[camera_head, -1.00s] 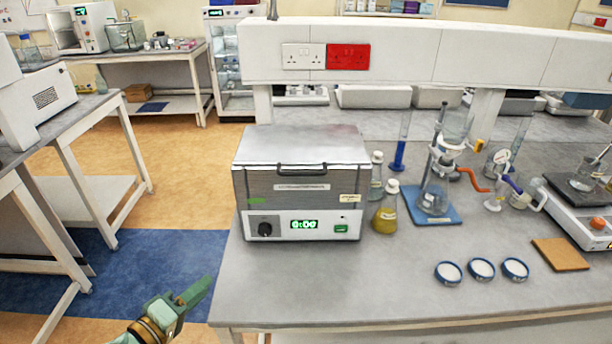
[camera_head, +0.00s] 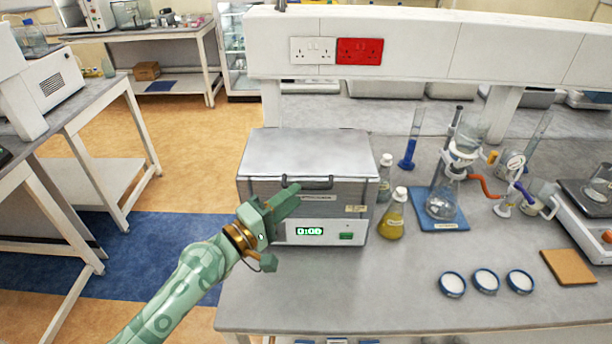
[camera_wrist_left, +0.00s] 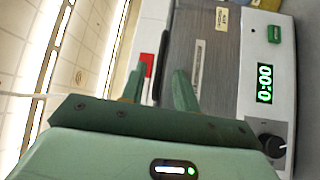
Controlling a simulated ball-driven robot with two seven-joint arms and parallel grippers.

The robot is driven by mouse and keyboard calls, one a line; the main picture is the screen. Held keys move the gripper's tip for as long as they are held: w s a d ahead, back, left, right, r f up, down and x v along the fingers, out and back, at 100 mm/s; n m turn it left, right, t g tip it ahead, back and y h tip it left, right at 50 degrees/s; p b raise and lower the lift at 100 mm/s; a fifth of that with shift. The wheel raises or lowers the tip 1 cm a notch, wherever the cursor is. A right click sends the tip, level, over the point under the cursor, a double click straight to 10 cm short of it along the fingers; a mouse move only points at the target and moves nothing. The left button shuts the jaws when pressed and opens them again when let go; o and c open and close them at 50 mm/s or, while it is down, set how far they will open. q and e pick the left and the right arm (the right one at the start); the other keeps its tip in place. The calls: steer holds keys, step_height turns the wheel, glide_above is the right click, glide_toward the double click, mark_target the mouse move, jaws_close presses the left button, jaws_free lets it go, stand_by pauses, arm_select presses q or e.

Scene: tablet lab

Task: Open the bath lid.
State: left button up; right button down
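The bath is a grey metal box (camera_head: 353,219) on the bench, with a flat lid (camera_head: 305,152) that is shut. A dark bar handle (camera_head: 322,183) runs along the lid's front edge. The front panel has a green-lit display (camera_head: 310,231); my left gripper hides its knob in the head view. My left gripper (camera_head: 290,197) is in front of the bath, its fingertips close to the handle's left end. In the left wrist view, its two fingers (camera_wrist_left: 158,90) are apart, with the dark handle (camera_wrist_left: 160,62) showing between them. Contact cannot be told. My right gripper is not in view.
A flask of yellow liquid (camera_head: 392,217) and another bottle (camera_head: 385,175) stand close to the bath's right side. A glassware stand on a blue base (camera_head: 450,220) is farther right. A white shelf beam (camera_head: 420,45) spans behind and above.

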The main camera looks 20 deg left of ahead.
mark_target(306, 188)
arm_select(q)
steer(key=x, duration=0.5)
steer(key=shift+p, duration=0.35)
steer(key=shift+s, duration=0.1)
